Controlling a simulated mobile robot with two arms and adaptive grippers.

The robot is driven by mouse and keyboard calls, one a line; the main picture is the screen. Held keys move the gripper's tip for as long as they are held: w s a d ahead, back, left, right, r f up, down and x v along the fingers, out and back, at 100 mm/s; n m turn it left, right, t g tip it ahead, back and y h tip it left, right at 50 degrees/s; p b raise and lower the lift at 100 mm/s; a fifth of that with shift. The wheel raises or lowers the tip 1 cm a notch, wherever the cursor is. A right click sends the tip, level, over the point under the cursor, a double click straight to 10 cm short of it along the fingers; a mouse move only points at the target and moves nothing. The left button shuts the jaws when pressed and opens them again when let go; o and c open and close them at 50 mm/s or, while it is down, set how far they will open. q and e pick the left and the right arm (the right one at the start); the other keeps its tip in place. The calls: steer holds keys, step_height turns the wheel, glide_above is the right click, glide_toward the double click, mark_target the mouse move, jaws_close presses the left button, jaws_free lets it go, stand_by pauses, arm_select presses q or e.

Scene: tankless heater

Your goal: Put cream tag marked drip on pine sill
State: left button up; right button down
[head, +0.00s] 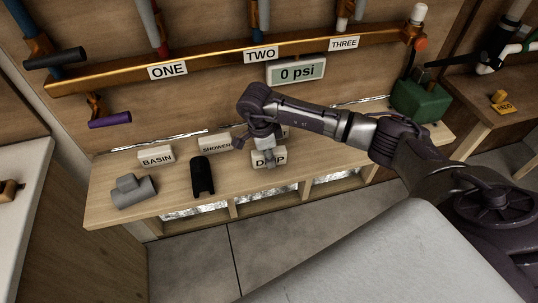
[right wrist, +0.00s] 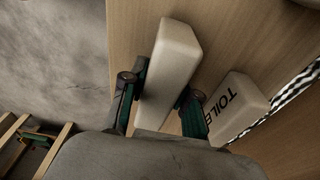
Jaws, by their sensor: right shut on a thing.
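In the right wrist view the tag (right wrist: 171,62) is a pale block between the two dark fingers (right wrist: 158,103). I cannot tell whether its underside touches the sill. My left gripper is out of view.
A grey pipe fitting (head: 134,191) and black clip (head: 202,176) lie in front. A green box (head: 420,98) is at right.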

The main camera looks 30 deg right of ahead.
steer(key=shift+f+b, duration=0.4)
steer(key=shift+f, duration=0.05)
steer(key=c, duration=0.8)
jaws_free()
steer(key=shift+r, duration=0.1)
steer(key=r, duration=0.4)
steer(key=a+r, duration=0.1)
steer(key=r, duration=0.6)
steer(key=shift+w+a+r, duration=0.3)
steer(key=shift+a+r, duration=0.05)
